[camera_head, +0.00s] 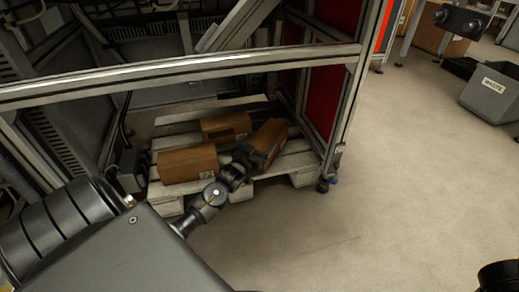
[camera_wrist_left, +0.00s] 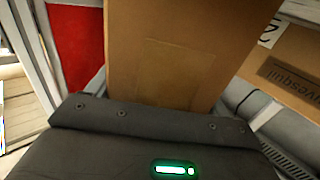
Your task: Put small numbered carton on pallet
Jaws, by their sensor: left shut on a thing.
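My left gripper (camera_head: 246,160) reaches under the frame's crossbar and is shut on a brown carton (camera_head: 270,137) at the right of the pallet. This carton sits tilted; I cannot tell whether its underside touches the slats. In the left wrist view the held carton (camera_wrist_left: 185,50) fills the middle, and the fingertips are hidden. The wooden pallet (camera_head: 300,162) lies on the floor inside the metal frame. Two other cartons rest on it, one at the front left (camera_head: 187,164) and one behind (camera_head: 226,127). My right gripper is not in view.
The metal crossbar (camera_head: 180,81) runs above my left arm. An upright post (camera_head: 347,110) and a red panel (camera_head: 313,95) stand right of the pallet. A grey waste bin (camera_head: 492,92) is at the far right. The floor (camera_head: 400,190) between is clear.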

